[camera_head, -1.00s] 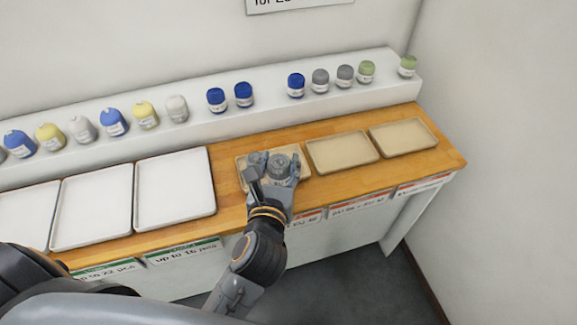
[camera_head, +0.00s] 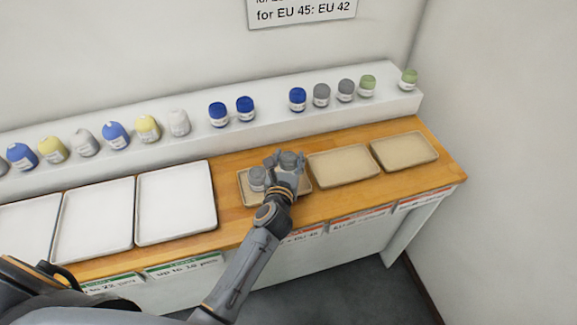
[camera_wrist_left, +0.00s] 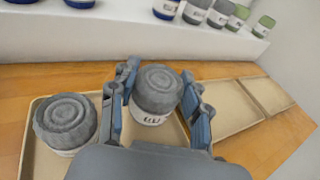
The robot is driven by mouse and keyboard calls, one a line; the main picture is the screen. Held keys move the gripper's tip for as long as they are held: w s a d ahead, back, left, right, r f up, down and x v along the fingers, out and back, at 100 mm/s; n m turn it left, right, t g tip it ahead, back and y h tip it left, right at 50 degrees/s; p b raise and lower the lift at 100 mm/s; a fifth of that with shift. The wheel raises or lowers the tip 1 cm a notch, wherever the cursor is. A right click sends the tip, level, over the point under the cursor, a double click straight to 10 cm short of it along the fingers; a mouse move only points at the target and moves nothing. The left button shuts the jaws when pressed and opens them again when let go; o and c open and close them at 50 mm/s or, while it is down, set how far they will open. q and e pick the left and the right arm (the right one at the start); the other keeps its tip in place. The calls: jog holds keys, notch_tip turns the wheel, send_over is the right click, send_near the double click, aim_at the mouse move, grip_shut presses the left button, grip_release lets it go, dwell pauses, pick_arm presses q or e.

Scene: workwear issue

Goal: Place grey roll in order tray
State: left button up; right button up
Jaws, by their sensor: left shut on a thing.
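My left gripper (camera_head: 284,164) is shut on a grey roll (camera_head: 290,160) over the right part of the nearest beige order tray (camera_head: 250,202). In the left wrist view the held grey roll (camera_wrist_left: 157,92) is upright between the two fingers (camera_wrist_left: 158,105), its white label partly hidden. I cannot tell whether it touches the tray floor. A second grey roll (camera_head: 257,180) stands in the left part of that tray, apart from the held one; it also shows in the left wrist view (camera_wrist_left: 66,124). My right gripper is not in view.
Two more beige trays (camera_head: 343,166) (camera_head: 404,151) lie to the right on the wooden counter (camera_head: 232,185). White trays (camera_head: 175,203) lie to the left. A white raised shelf (camera_head: 270,123) behind carries blue, yellow, grey and green rolls. A wall closes the right side.

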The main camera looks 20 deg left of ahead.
aim_at(288, 166)
pick_arm(q)
jog(key=shift+f, duration=1.4)
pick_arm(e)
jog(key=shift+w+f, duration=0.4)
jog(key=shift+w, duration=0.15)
pick_arm(q)
jog(key=shift+b, duration=0.35)
jog(key=shift+s+f, duration=0.1)
jog(key=shift+f, duration=0.15)
jog(key=o, duration=1.1)
jog(key=shift+o, duration=0.2)
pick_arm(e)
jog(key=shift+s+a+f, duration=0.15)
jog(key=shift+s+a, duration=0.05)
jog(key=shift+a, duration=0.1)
pick_arm(q)
jog(key=shift+r, duration=0.1)
jog(key=shift+r, duration=0.15)
jog(key=v, duration=1.2)
jog(key=shift+b, duration=0.4)
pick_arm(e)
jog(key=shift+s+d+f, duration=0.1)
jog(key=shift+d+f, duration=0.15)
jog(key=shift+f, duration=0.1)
